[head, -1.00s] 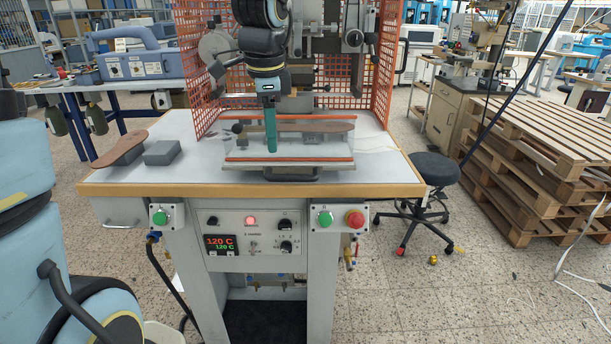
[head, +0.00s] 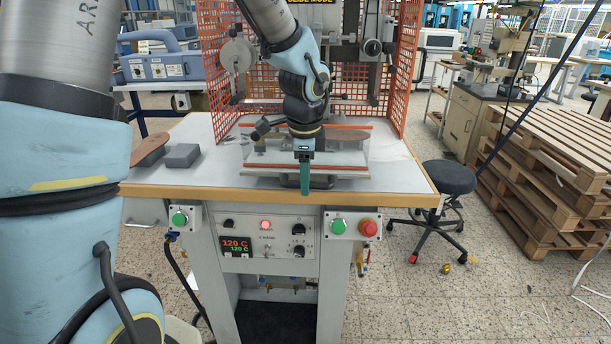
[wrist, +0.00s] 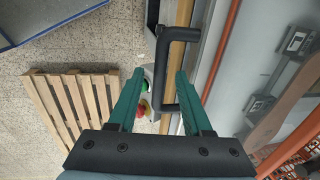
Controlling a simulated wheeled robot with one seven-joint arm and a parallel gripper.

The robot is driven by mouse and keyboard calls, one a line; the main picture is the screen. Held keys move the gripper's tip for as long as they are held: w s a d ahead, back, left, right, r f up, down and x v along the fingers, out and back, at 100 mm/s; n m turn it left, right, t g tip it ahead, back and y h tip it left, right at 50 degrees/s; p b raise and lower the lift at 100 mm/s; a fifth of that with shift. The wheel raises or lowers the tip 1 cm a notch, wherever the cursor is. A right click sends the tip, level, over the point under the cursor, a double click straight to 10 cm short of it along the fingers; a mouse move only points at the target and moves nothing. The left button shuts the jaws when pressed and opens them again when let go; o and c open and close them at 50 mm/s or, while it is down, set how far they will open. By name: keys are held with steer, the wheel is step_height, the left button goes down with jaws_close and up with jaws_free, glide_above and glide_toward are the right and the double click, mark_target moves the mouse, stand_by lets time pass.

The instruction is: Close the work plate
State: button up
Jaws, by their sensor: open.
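The work plate (head: 262,168) is a pale metal plate with orange strips, lying on the machine's table. A brown sole-shaped piece (head: 346,138) rests on it, partly hidden by my gripper. The plate's black handle sticks out at its front edge, mostly behind my gripper in the head view. In the wrist view the handle (wrist: 161,68) is a black bar between my open fingers, and I cannot tell how deep it sits there. My gripper (head: 305,190), with green fingers, points down at the plate's front edge. It also shows open in the wrist view (wrist: 159,75).
An orange mesh guard (head: 406,65) encloses the press at the back and sides. A grey block (head: 182,156) and another brown sole (head: 149,150) lie on the table's left. A control panel (head: 266,238) with buttons is below. A black stool (head: 448,178) stands at the right.

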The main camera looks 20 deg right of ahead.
steer(key=shift+c, duration=0.2)
jaws_close()
stand_by(1.3)
